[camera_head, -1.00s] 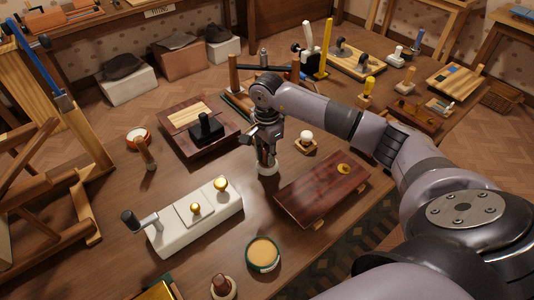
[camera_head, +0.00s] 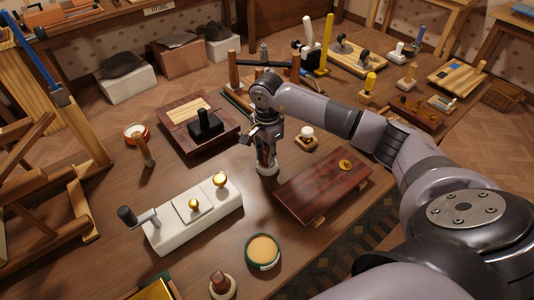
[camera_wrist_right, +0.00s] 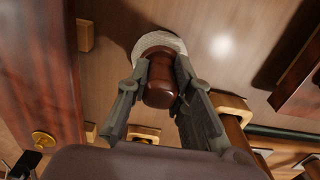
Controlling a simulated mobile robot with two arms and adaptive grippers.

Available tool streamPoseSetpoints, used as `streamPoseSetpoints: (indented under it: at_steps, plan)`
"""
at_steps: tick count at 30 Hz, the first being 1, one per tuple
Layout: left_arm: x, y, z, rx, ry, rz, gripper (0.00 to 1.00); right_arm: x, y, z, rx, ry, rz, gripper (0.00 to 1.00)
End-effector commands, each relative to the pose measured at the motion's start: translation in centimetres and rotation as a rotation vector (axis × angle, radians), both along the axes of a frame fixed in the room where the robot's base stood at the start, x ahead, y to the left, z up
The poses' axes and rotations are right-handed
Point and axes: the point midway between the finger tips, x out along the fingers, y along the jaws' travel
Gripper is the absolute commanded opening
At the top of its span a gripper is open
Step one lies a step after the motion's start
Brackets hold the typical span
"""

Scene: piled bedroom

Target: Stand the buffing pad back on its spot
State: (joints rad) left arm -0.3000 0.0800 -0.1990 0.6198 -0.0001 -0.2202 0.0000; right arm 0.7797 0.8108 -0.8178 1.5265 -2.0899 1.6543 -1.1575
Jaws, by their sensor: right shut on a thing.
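The buffing pad has a round white fuzzy base (camera_head: 267,169) and a dark brown handle, best seen in the right wrist view (camera_wrist_right: 160,82). My right gripper (camera_head: 266,150) is shut on the handle, one finger on each side in the wrist view (camera_wrist_right: 158,92). The pad hangs upright, base down, at or just above the bare tabletop, left of the dark red wooden board (camera_head: 322,188); I cannot tell whether it touches. No marked spot for it can be made out. My left gripper is not in view.
A white block with a crank and gold knobs (camera_head: 194,217) is at front left. A round green-rimmed tin (camera_head: 262,252) and a brown-handled piece (camera_head: 222,284) lie in front. A small stand with a white ball (camera_head: 306,136) is just right of the gripper. Bare table lies left of the gripper.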

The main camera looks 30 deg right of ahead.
Motion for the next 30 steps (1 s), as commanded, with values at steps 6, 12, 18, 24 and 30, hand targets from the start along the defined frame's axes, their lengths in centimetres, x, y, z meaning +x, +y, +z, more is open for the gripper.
streamPoseSetpoints:
  at_steps: [6,12,18,24,30]
  plan:
    - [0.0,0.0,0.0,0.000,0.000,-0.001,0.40,0.0,0.0,0.0,0.000,0.000,0.000,0.28]
    - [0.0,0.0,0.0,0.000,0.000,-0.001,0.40,0.0,0.0,0.0,0.000,0.000,0.000,0.41]
    - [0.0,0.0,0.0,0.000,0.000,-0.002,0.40,0.0,0.0,0.0,0.000,0.000,0.000,0.44]
    - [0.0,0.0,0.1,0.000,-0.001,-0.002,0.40,0.0,0.0,0.2,0.000,0.000,0.000,0.44]
    - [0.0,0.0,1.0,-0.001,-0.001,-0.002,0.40,0.1,0.0,1.6,-0.001,-0.002,0.000,0.44]
